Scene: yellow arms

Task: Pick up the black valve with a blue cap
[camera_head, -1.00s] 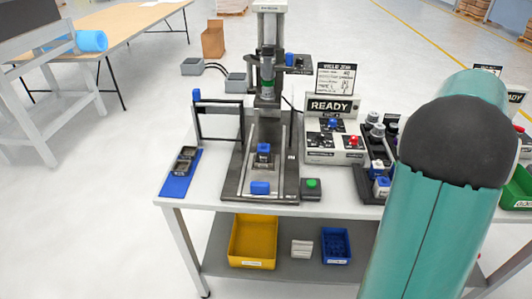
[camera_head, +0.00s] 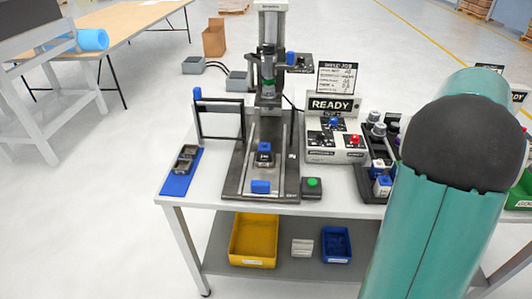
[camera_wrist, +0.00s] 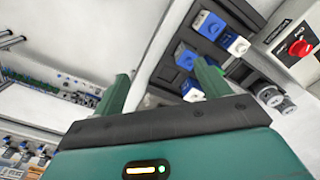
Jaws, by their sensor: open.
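A dark block with a blue cap (camera_head: 264,148) sits in the press fixture in the head view; it looks like the black valve. Black tray (camera_head: 364,182) at the right of the table holds several small parts, among them a white one with a blue cap (camera_head: 383,186). In the wrist view, blue-and-white parts (camera_wrist: 236,44) sit in the tray, beyond the fingers. My gripper (camera_wrist: 163,85) is open, its two green fingers apart with nothing between them. My arm hides part of the table at the right of the head view, and the gripper is hidden there.
The press (camera_head: 269,75) stands mid-table. A control box (camera_head: 333,150) with blue and red buttons stands beside the tray; its red button (camera_wrist: 300,48) shows in the wrist view. Grey knobbed parts (camera_wrist: 270,97) are near the right finger. A blue tray (camera_head: 180,184) lies at the left.

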